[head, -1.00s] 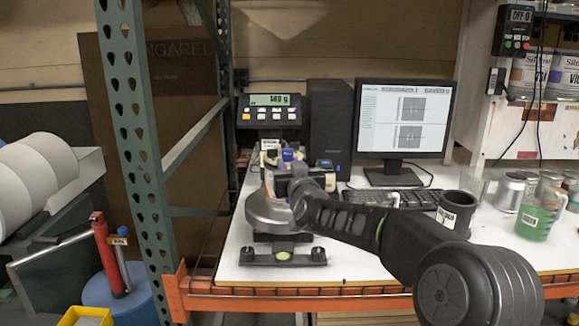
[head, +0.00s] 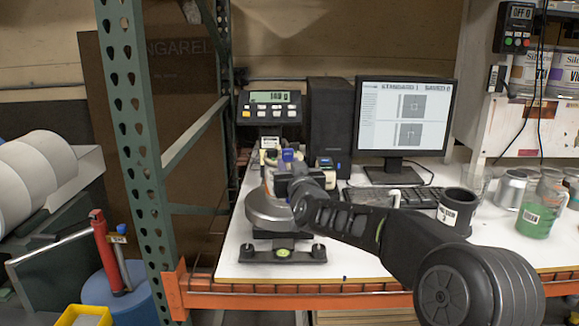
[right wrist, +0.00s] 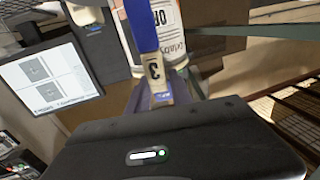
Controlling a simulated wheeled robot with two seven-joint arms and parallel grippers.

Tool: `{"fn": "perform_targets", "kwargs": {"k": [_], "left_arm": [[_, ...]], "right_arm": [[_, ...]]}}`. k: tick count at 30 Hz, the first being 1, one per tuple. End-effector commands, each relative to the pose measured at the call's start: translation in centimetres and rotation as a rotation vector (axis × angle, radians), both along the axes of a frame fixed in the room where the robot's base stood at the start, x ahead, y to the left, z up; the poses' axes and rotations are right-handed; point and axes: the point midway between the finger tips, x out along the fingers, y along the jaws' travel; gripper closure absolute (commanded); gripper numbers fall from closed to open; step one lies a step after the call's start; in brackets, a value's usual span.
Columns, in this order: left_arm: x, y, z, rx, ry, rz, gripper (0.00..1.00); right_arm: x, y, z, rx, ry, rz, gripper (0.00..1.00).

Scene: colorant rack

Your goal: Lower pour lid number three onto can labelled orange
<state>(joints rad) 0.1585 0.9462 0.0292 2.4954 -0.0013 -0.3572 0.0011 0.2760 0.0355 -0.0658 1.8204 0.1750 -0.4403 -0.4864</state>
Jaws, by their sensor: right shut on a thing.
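My right gripper (right wrist: 160,92) is shut on the blue handle of pour lid number three (right wrist: 146,35), whose tag reads 3. In the head view, the blue part of the lid (head: 287,154) shows above my right gripper (head: 290,168), over the scale's round metal pan (head: 264,210). My gripper and wrist hide much of the can, and I cannot tell whether the lid touches its rim. My left gripper is not in view.
A scale display (head: 268,106) stands behind, with a monitor (head: 405,118) and keyboard (head: 425,199) to its right. A green rack post (head: 140,150) rises on the left.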

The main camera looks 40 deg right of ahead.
Motion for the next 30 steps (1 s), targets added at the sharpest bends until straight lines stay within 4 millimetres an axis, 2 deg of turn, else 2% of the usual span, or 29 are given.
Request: {"fn": "perform_targets", "kwargs": {"k": [10, 11, 19, 30], "left_arm": [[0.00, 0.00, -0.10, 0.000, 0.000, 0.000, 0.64], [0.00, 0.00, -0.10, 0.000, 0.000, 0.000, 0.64], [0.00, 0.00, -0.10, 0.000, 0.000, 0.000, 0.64], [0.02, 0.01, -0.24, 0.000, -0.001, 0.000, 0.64]], "right_arm": [[0.00, -0.01, -0.01, -0.001, -0.002, 0.000, 1.00], [-0.01, -0.02, -0.01, -0.001, -0.002, 0.000, 0.71], [-0.01, -0.02, -0.06, 0.000, -0.001, 0.000, 0.49], [-0.44, 0.19, -0.13, 0.000, 0.000, 0.000, 0.48]]}}
